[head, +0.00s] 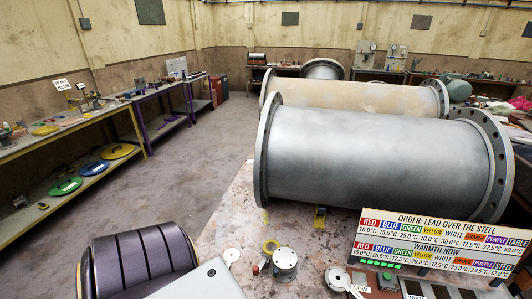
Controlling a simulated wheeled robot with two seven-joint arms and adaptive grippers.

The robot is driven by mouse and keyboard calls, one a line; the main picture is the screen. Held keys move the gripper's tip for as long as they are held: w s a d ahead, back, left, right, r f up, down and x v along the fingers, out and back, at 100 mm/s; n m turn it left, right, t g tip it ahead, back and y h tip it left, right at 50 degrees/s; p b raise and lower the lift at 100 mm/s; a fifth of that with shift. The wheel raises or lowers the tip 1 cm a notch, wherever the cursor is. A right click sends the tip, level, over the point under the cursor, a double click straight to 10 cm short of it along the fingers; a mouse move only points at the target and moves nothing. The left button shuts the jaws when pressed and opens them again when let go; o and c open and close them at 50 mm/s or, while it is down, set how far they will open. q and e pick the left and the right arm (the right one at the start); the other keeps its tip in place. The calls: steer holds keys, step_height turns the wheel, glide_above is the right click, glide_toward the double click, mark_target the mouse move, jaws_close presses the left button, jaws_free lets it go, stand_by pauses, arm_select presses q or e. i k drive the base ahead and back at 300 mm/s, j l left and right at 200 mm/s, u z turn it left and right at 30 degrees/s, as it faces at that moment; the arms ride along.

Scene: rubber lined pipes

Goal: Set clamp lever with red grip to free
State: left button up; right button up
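A small red grip (256,270) shows low in the middle of the head view, on the near part of the worn table (238,215). It sits just left of a short grey flanged cylinder (285,262). A thin lever seems to run from the grip toward the upper right, but it is too small to tell its exact setting. Neither of my grippers is in view.
A large grey flanged pipe (380,155) lies across the table, with a tan pipe (355,95) behind it. A sign board (435,242) stands at the right front. Workbenches line the left wall; the floor between is clear.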

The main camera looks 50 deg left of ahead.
mark_target(257, 269)
steer(key=u, duration=1.5)
